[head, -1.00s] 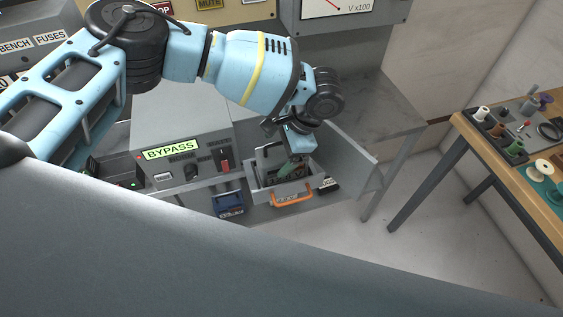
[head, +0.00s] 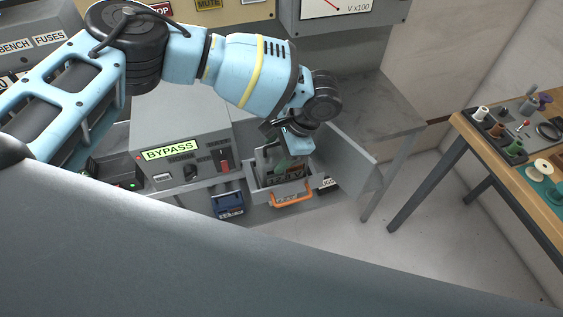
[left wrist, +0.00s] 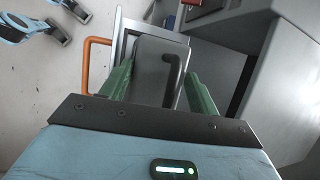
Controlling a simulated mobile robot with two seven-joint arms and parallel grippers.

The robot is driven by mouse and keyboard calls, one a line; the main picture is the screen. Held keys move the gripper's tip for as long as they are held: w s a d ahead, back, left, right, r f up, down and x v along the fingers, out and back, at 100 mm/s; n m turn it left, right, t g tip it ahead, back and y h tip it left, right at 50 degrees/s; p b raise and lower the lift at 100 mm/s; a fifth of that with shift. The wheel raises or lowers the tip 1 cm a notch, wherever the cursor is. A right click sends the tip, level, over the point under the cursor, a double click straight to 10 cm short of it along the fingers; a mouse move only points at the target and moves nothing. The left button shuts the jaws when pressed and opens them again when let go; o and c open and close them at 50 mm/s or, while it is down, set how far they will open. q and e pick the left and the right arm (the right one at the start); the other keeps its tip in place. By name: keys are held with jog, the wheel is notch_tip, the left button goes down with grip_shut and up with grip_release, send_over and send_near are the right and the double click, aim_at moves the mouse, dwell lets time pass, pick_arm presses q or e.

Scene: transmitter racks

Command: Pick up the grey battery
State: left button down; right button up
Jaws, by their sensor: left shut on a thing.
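The grey battery (head: 290,175) stands upright in the mouth of the grey open-topped tray with the orange handle (head: 292,200). Its labelled front shows above the tray's rim, and its lower part is hidden. My left gripper (head: 284,163) reaches down from above and is shut on it. In the left wrist view my left gripper's green fingers (left wrist: 160,85) lie on both sides of the grey battery (left wrist: 150,70), which has a dark handle. My right gripper is not in the head view.
A blue battery-like block (head: 229,204) is left of the tray. The grey BYPASS cabinet (head: 180,120) stands close on the left, and a grey panel (head: 352,160) slants on the right. A wooden workbench (head: 500,165) with spools is at far right; floor between is clear.

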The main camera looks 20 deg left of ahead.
pick_arm(q)
jog(key=shift+r, duration=0.2)
notch_tip(320, 180, up, 10)
jog(key=shift+f+p, duration=0.1)
jog(key=shift+p, duration=0.25)
dwell(0.3)
